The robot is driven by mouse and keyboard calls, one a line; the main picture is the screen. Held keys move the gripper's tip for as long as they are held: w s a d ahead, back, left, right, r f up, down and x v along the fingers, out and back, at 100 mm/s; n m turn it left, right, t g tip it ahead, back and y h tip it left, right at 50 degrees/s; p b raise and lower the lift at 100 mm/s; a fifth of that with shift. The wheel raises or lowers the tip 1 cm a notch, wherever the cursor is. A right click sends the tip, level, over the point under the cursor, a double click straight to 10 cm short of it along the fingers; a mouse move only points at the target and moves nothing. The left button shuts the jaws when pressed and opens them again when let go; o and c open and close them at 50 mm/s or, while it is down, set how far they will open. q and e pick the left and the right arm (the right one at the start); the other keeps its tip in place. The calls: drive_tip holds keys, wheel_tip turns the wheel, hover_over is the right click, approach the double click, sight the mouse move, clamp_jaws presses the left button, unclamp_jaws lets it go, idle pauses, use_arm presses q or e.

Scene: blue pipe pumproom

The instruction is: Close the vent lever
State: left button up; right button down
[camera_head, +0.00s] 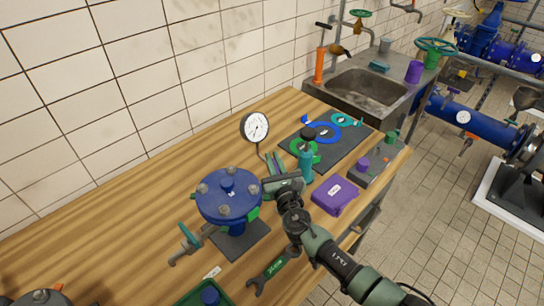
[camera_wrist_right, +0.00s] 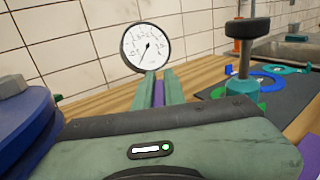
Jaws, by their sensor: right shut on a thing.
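My right gripper (camera_head: 272,163) reaches over the bench from the lower right, between the blue flanged vessel and a teal fitting. Its two green fingers (camera_wrist_right: 158,90) show in the right wrist view, shut on a narrow purple piece (camera_wrist_right: 159,93). This piece looks like the vent lever, but most of it is hidden by the fingers and gripper body. A round white pressure gauge (camera_head: 255,127) stands just behind the fingers; it also shows in the wrist view (camera_wrist_right: 147,47). I cannot tell the lever's angle. My left gripper is not in view.
The blue vessel (camera_head: 229,193) stands close on the left. The teal fitting (camera_head: 305,163) with a black knob stands close on the right. A purple box (camera_head: 335,195) and green wrench (camera_head: 272,272) lie nearer the front edge. The bench's back left is clear.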

drive_tip(key=shift+h, duration=0.3)
drive_tip(key=c, duration=1.5)
unclamp_jaws()
drive_tip(key=shift+v, duration=3.95)
drive_tip(key=shift+w, duration=0.1)
